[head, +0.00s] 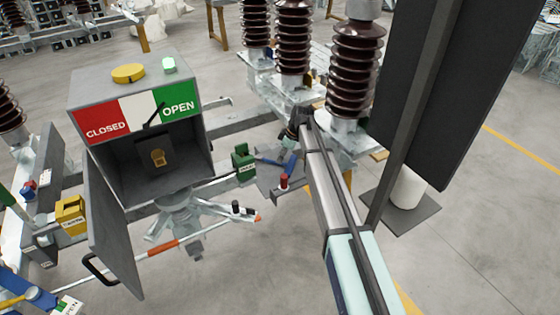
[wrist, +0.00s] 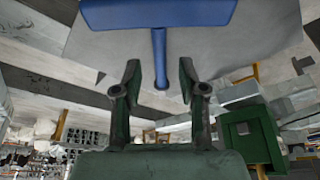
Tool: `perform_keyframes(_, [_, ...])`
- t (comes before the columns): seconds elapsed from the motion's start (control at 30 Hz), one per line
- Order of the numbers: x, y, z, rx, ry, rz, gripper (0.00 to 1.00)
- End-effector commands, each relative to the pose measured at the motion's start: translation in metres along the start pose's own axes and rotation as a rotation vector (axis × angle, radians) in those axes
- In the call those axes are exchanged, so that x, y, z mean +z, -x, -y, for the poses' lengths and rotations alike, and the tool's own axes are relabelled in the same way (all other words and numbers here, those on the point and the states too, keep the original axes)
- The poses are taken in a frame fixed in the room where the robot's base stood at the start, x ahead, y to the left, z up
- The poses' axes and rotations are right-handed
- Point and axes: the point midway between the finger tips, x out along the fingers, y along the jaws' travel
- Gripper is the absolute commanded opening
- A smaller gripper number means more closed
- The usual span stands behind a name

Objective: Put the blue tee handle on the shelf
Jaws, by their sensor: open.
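The blue tee handle (head: 289,164) shows in the head view just below and left of the end of my arm, at a small grey shelf (head: 264,190). In the wrist view the blue tee handle (wrist: 159,50) has its wide bar at the top and its stem pointing down between my fingers. A grey plate lies behind it. My gripper (wrist: 159,78) is open, one finger on each side of the stem, with gaps visible on both sides. In the head view my gripper (head: 298,127) is small and dark, its fingertips hard to make out.
A green box (head: 243,164) stands left of the handle; it also shows in the wrist view (wrist: 250,138). A red-topped piece (head: 284,182) stands close by. An open grey cabinet (head: 150,130) is at left, ribbed insulators (head: 293,40) behind, and a dark panel (head: 440,90) at right.

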Motion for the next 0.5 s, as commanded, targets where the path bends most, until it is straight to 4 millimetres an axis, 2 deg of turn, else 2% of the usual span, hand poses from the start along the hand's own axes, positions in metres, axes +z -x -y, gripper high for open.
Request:
perform_keyframes(0.3, [0.001, 0.060, 0.000, 0.003, 0.000, -0.001, 0.41])
perform_keyframes(0.5, [0.000, 0.084, 0.000, 0.001, 0.000, 0.000, 0.41])
